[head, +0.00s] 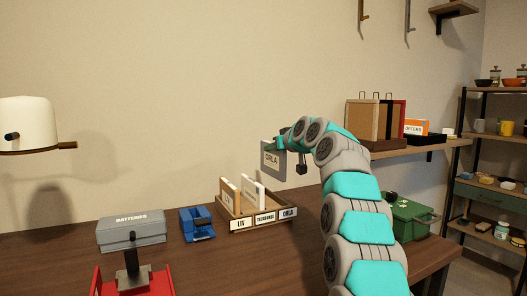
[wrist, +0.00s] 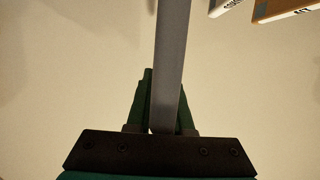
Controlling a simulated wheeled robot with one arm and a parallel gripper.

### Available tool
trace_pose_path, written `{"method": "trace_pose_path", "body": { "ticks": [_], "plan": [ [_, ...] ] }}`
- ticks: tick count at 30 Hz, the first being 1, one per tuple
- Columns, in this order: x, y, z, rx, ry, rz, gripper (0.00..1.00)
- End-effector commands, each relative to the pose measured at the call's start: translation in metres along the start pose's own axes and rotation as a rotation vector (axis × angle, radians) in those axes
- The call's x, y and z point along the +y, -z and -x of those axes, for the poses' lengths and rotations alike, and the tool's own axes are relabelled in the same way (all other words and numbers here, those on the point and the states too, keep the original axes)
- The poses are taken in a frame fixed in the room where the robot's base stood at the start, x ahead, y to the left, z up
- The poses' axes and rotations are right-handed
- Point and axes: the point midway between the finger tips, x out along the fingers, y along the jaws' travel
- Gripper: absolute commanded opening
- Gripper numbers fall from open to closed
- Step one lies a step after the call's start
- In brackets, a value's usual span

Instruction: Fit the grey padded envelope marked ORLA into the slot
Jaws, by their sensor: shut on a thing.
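The grey padded envelope marked ORLA (head: 270,162) hangs upright in my gripper (head: 284,140), above the right part of the wooden sorter (head: 222,213) and apart from it. In the wrist view the envelope (wrist: 172,60) shows edge-on as a grey strip between the fingers of my gripper (wrist: 163,105), which is shut on it. The sorter has three front labels: LIV at left, a longer name in the middle, and ORLA (head: 288,213) at right. A tan envelope (head: 230,190) stands at left and a white one (head: 252,192) in the middle. No envelope shows behind the ORLA label.
A small blue item (head: 197,224) and a grey BATTERIES box (head: 131,231) stand left of the sorter. A green box (head: 408,218) is at right, partly behind my arm. A wall shelf (head: 425,148) holds files. Bare tabletop lies in front of the sorter.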

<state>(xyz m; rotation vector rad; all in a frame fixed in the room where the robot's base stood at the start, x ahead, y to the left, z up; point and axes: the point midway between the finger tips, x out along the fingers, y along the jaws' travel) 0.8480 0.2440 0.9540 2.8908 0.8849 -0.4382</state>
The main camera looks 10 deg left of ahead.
Motion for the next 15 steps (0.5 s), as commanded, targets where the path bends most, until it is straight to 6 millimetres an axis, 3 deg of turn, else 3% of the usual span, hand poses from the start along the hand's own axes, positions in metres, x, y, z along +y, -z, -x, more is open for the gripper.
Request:
{"method": "trace_pose_path", "body": {
  "ticks": [15],
  "plan": [
    [0.0, -0.01, -0.001, 0.001, -0.001, 0.001, 0.0]
  ]
}}
